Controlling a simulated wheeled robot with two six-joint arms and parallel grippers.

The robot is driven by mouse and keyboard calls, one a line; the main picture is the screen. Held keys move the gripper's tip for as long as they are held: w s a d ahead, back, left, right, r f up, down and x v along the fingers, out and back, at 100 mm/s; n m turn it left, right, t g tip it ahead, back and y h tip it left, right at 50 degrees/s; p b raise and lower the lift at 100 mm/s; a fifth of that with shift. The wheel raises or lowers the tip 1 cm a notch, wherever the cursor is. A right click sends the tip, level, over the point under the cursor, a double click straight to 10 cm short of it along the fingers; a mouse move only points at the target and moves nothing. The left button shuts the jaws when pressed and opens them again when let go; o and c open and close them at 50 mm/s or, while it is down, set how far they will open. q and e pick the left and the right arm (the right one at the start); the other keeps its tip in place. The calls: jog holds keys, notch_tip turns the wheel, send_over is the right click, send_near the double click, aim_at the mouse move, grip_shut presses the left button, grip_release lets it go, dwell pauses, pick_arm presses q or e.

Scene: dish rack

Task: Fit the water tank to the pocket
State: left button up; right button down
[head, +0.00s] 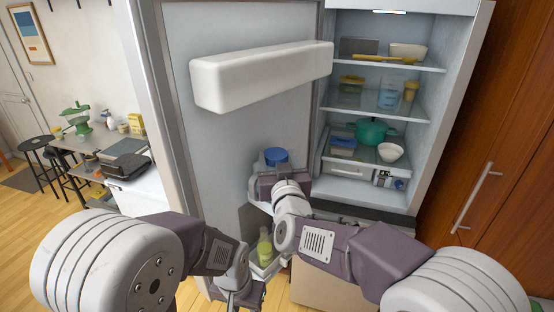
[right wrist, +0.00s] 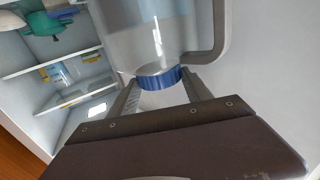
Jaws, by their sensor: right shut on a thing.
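The water tank is a clear vessel with a blue cap (head: 276,155), largely hidden behind my right gripper in the head view. In the right wrist view its clear body (right wrist: 150,35) and blue cap (right wrist: 160,79) show between the fingers. My right gripper (head: 270,182) is shut on the tank and holds it beside the inner face of the open fridge door. My left gripper (head: 240,296) is low at the bottom of the head view, apart from the tank; its fingers are unclear. I cannot tell which door holder is the pocket; the tank's lower part is hidden.
A white bin (head: 262,77) juts from the upper door (head: 215,130). A yellow-green bottle (head: 264,247) stands in a low door holder. The open fridge at right has shelves with a teal pot (head: 371,131) and a white bowl (head: 390,152). Wooden cabinets stand further right.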

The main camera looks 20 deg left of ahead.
jog(key=shift+f+b, duration=0.25)
jog(key=shift+b, duration=0.05)
jog(key=shift+c, duration=1.9)
grip_release()
jog(key=shift+s+f, duration=0.1)
jog(key=shift+f, duration=0.05)
jog(key=shift+s+d, duration=0.1)
jog(key=shift+s, duration=0.1)
jog(key=b+v, duration=0.3)
jog(key=v, duration=0.5)
jog(key=shift+s, duration=0.25)
jog(key=shift+d+b, duration=0.15)
jog(key=shift+b, duration=0.15)
